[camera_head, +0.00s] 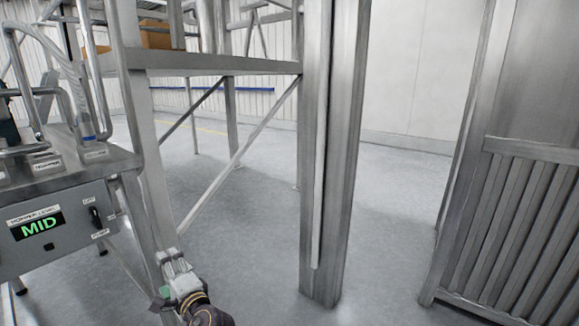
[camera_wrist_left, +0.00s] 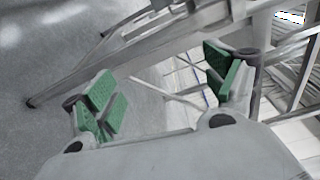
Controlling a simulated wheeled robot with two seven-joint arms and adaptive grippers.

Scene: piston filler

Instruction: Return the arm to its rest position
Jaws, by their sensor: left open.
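My left gripper (camera_head: 172,271) shows low in the head view, left of centre, with its arm coming up from the bottom edge. It is beside the leg of the steel frame, to the right of and below the control box. In the left wrist view its green finger pads (camera_wrist_left: 165,95) stand wide apart with nothing between them. Behind them are floor and frame bars. My right gripper is in neither view.
A control box (camera_head: 62,232) with a green "MID" display and a switch (camera_head: 96,216) is at the left. A steel post (camera_head: 331,160) stands at centre. A slatted metal panel (camera_head: 520,225) is at the right. Grey floor (camera_head: 255,245) lies open between frame and post.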

